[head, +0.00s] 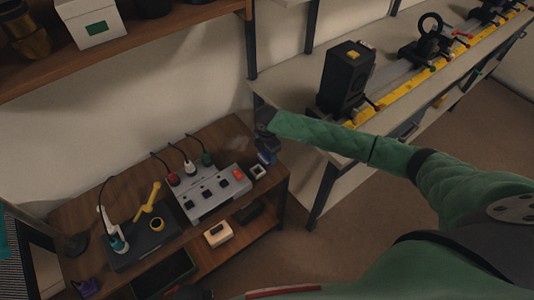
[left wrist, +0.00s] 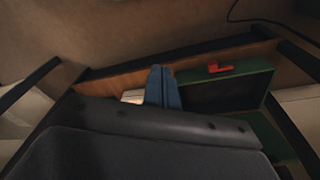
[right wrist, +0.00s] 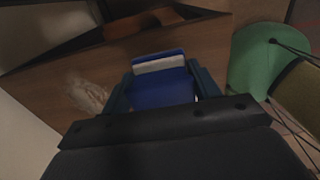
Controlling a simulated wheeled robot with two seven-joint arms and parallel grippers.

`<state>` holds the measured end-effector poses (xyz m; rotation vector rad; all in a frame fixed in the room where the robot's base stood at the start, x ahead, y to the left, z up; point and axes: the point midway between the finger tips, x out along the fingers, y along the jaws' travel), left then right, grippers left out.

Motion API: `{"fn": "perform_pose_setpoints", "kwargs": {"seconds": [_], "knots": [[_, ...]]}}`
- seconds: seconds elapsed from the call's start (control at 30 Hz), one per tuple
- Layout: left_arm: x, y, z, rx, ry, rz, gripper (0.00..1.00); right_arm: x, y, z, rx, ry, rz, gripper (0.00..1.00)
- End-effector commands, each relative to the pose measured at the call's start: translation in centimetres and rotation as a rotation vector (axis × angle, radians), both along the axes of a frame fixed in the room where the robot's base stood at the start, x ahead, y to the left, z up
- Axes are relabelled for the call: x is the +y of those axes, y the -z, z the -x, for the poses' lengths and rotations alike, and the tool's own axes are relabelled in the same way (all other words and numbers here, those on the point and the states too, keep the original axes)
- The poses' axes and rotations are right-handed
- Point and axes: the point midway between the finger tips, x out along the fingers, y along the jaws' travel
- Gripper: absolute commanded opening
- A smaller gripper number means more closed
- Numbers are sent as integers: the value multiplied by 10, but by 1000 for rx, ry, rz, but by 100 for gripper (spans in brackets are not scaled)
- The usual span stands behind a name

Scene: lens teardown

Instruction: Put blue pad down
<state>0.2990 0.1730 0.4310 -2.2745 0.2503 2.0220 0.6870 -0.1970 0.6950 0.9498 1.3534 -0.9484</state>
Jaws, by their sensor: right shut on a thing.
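The blue pad (right wrist: 160,92) sits between the two fingers of my right gripper (right wrist: 163,85), which is shut on it. A pale white strip shows along the pad's far edge. In the head view the pad (head: 266,157) and my right gripper (head: 264,146) are over the right end of the wooden bench (head: 238,133). I cannot tell whether the pad touches the wood. My left gripper (left wrist: 162,88) is shut and empty, its blue fingers together, in front of a wooden shelf and a dark green case (left wrist: 232,88) with a red part.
A small pale block with a dark top (head: 258,171) lies just below the pad. A grey control box (head: 210,192) with plugs stands left of it. A dark tray (head: 146,243) holds a yellow tool. A long white table (head: 420,50) with a rail stands at the upper right.

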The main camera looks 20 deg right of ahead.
Motion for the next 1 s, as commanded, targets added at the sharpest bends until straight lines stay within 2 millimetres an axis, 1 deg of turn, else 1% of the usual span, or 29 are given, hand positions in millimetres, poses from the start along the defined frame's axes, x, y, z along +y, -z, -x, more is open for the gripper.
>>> {"fn": "perform_pose_setpoints", "kwargs": {"seconds": [0.03,0.1,0.27,0.4,0.57,0.6,0.7,1.0], "knots": [[2,7,3,1,1,-3,0,0,6,1,3,1,0,43],[5,19,5,-3,1,-6,0,0,6,0,2,0,0,43],[8,39,7,-12,3,-10,0,0,11,1,2,-1,0,43],[10,45,9,-16,3,-12,0,0,14,1,2,-1,1,43],[10,46,8,-17,3,-12,0,0,15,2,3,-1,1,43],[10,46,8,-17,3,-12,0,0,15,2,3,-1,1,65],[10,46,8,-17,3,-12,0,0,15,2,3,-1,1,83],[9,47,9,-14,2,-11,0,0,14,1,2,-1,1,83]]}}
